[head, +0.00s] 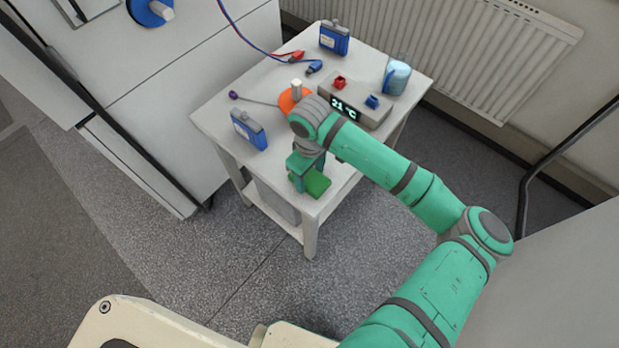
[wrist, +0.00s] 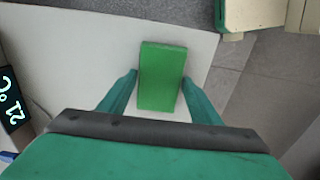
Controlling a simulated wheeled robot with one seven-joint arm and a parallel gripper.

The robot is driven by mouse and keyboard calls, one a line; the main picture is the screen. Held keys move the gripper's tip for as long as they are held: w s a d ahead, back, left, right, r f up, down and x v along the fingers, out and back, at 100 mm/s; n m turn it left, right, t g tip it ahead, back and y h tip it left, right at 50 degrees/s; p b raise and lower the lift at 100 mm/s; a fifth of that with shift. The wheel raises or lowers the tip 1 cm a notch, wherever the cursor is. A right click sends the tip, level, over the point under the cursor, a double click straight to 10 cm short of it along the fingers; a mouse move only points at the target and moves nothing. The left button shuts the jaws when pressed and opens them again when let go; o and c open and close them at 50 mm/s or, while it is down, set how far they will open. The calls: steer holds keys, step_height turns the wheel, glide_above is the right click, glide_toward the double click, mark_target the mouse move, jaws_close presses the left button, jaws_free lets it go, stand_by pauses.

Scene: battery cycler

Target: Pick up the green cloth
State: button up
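The green cloth (wrist: 161,78) looks like a flat folded rectangular block in the wrist view. It lies on the white table (wrist: 95,45) near its front corner. In the head view the green cloth (head: 317,183) shows partly from beside my gripper (head: 304,172), which hides the rest. In the wrist view my gripper (wrist: 160,95) is open, with one finger on each side of the cloth. A narrow gap shows at each side. I cannot tell how far above the tabletop the fingertips are.
A device with a "21 °C" display (head: 356,106), a beaker of blue liquid (head: 397,77), an orange round object (head: 290,100) and blue battery packs (head: 248,129), (head: 334,38) stand on the table. Red and blue cable clips (head: 305,61) lie at the back. A radiator (head: 470,50) is behind.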

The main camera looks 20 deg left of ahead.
steer(key=c, duration=0.5)
steer(key=shift+c, duration=0.2)
steer(key=shift+r, duration=0.5)
steer(key=s+a+r, duration=0.8)
steer(key=s+r, duration=0.3)
steer(key=r, duration=0.1)
steer(key=shift+s, duration=0.25)
steer(key=shift+o, duration=0.5)
steer(key=shift+s, duration=0.1)
